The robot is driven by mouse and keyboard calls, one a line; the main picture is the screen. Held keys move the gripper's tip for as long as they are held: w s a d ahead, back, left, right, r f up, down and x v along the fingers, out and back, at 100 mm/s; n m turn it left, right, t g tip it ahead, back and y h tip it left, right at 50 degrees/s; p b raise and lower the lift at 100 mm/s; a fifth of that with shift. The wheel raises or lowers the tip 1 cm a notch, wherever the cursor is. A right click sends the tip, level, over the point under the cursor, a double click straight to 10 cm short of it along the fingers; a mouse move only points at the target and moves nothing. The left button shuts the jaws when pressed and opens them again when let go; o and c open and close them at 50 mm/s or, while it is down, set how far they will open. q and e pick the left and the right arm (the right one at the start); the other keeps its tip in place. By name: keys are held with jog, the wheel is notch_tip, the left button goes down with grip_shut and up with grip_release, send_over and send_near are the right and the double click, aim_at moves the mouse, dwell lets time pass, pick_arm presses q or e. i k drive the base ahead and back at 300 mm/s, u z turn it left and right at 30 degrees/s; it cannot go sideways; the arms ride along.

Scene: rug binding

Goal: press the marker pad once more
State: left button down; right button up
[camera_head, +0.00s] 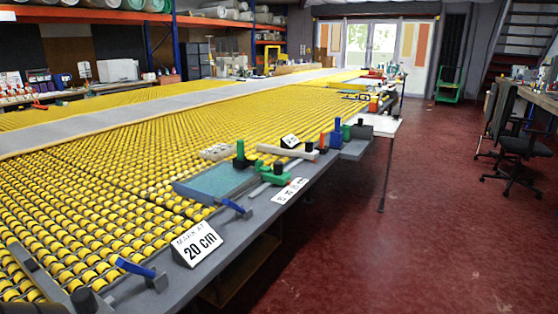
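A flat teal pad (221,181) in a grey frame lies at the near edge of the roller table; I cannot tell for sure that it is the marker pad. A green-and-black handled tool (241,156) stands at its far edge, and another green and black piece (276,174) sits to its right. A white sign reading "MARK AT 20 cm" (196,243) stands tilted in front of the pad. No ink mark or pressing motion can be made out. Neither of my grippers shows.
Blue-handled clamps (136,268) sit along the grey table edge. A white card (290,191), a small sign (289,141) and several coloured tools line the edge farther right. Yellow rollers cover the table (90,190).

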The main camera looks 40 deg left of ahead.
aim_at(246, 162)
jog(key=z, duration=0.15)
jog(key=i, duration=1)
jog(key=u, duration=0.45)
jog(key=i, duration=1.6)
jog(key=u, duration=1.65)
jog(key=i, duration=0.45)
jog(key=u, duration=0.35)
